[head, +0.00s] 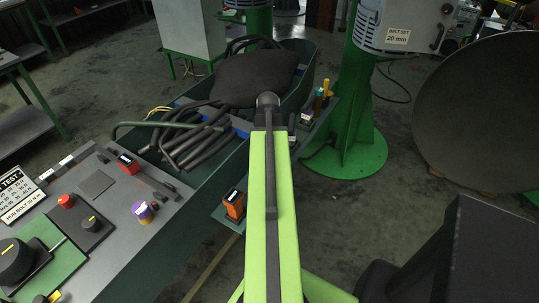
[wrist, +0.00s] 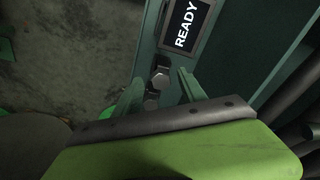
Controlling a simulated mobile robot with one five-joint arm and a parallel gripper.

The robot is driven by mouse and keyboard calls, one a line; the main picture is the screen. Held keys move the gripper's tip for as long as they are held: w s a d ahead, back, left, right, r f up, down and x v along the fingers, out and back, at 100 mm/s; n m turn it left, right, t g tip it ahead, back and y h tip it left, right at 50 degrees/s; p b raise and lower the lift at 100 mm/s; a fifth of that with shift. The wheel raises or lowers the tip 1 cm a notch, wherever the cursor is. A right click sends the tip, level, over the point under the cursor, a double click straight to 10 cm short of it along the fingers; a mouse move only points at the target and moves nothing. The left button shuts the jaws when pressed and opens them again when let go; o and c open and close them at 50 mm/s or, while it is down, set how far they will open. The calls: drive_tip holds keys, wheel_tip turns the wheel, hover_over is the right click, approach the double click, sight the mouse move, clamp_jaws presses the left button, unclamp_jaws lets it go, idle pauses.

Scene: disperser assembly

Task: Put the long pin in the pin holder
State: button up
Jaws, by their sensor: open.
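In the wrist view my gripper (wrist: 161,76) shows as two pale green fingers standing out past a dark bar. They are apart, and nothing is clearly held. A grey metal hex-headed pin (wrist: 160,74) shows between the fingertips, and a second rounded metal piece (wrist: 152,98) is just below it, nearer the bar. I cannot tell which is the long pin, or whether a finger touches either. In the head view my lime green arm reaches straight ahead and hides the gripper. I cannot make out the pin holder in either view.
A dark panel reading READY (wrist: 183,25) is just beyond the fingers. In the head view a green bin (head: 222,150) holds black hoses and a dark cushion. An orange device (head: 234,205) sits on a ledge left of my arm. A green column (head: 350,110) stands right.

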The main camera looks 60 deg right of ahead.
wheel_tip(320, 180, up, 13)
drive_tip(key=p, duration=1.2)
drive_tip(key=shift+a, duration=0.25)
drive_tip(key=shift+s+f, duration=0.1)
